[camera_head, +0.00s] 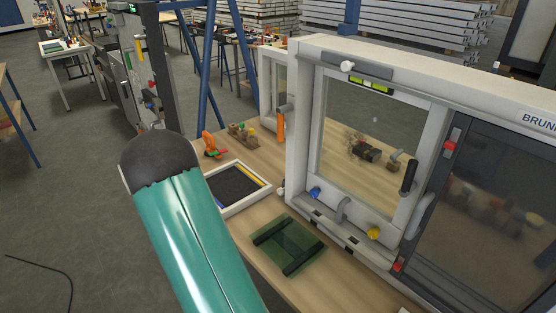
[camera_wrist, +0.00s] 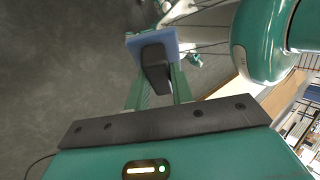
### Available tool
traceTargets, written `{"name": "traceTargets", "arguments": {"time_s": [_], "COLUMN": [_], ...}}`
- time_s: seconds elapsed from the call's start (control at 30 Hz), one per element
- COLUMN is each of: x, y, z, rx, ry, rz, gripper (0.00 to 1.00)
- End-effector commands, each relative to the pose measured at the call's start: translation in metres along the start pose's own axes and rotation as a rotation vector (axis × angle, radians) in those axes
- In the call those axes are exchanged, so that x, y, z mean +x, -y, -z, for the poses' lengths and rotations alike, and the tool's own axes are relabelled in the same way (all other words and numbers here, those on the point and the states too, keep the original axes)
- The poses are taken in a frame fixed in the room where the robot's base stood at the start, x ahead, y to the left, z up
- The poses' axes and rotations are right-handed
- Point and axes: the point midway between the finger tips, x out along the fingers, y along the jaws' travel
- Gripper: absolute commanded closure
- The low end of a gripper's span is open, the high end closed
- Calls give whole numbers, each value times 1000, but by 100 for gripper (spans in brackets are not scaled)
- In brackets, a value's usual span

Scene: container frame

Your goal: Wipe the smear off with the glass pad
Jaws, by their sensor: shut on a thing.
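My gripper (camera_wrist: 157,82) shows in the wrist view with its two green fingers shut on the black handle of the glass pad. The glass pad (camera_wrist: 133,43) is a blue slab at the fingertips, held in the air above the grey floor. In the head view, the window pane (camera_head: 340,180) sits in a white frame. A brownish patch (camera_head: 356,140) shows on or behind the pane; I cannot tell for sure whether it is the smear. My gripper and the pad are out of the head view, and the pad is away from the pane.
A wooden bench (camera_head: 262,213) runs before the white frame (camera_head: 300,135). On it lie a black-lined tray (camera_head: 262,203), a green mat with dark bars (camera_head: 289,246) and an orange clamp (camera_head: 209,143). A black window handle (camera_head: 408,177) juts out right of the pane.

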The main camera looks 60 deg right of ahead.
Motion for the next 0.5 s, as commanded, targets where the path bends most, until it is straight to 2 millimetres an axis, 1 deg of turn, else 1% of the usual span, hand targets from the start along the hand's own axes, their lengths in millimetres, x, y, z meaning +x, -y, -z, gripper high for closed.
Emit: {"name": "traceTargets", "arguments": {"time_s": [0.03, 0.07, 0.1, 0.17, 0.2, 0.27, 0.3, 0.37, 0.4, 0.47, 0.5], "x": [-3, -4, -6, -9, -11, -15, -17, -22, -26, -31, -35], "y": [8, 13, 20, 32, 40, 52, 61, 74, 84, 99, 110], "z": [-22, -36, -55, -83, -101, -128, -145, -171, -187, -213, -229], "rx": [-48, -79, -116, -167, -196, -232, -253, -277, -291, -305, -311], "ry": [82, 133, 200, 301, 366, 457, 514, 597, 651, 726, 773], "rz": [28, 45, 65, 89, 104, 118, 127, 137, 142, 150, 154], "gripper": [95, 95, 95, 95, 95, 95, 95, 95, 95, 95, 95]}}
